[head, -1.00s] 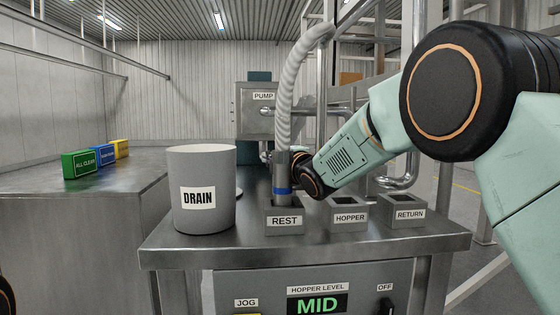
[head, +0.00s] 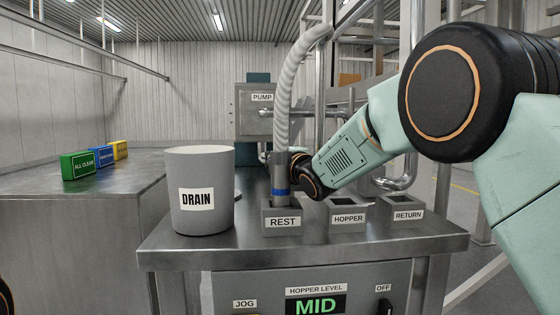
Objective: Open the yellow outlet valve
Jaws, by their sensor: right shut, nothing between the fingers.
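I cannot make out the yellow outlet valve in the head view. My right arm comes in from the right, and its dark gripper (head: 297,158) is by the upper part of the hose nozzle (head: 280,172), just right of it. The gripper is shut and holds nothing. Its fingertips are small and partly hidden, so I cannot tell whether they touch the nozzle. The nozzle has a blue band and stands upright in the REST holder (head: 282,222), with a ribbed grey hose (head: 290,85) rising from it. My left gripper is not in view.
A grey DRAIN bucket (head: 203,215) stands left of the REST holder. HOPPER (head: 348,218) and RETURN (head: 408,215) holders are to the right. The PUMP box (head: 250,120) is behind. Green (head: 78,166), blue (head: 104,157) and yellow (head: 120,150) blocks sit on the left bench.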

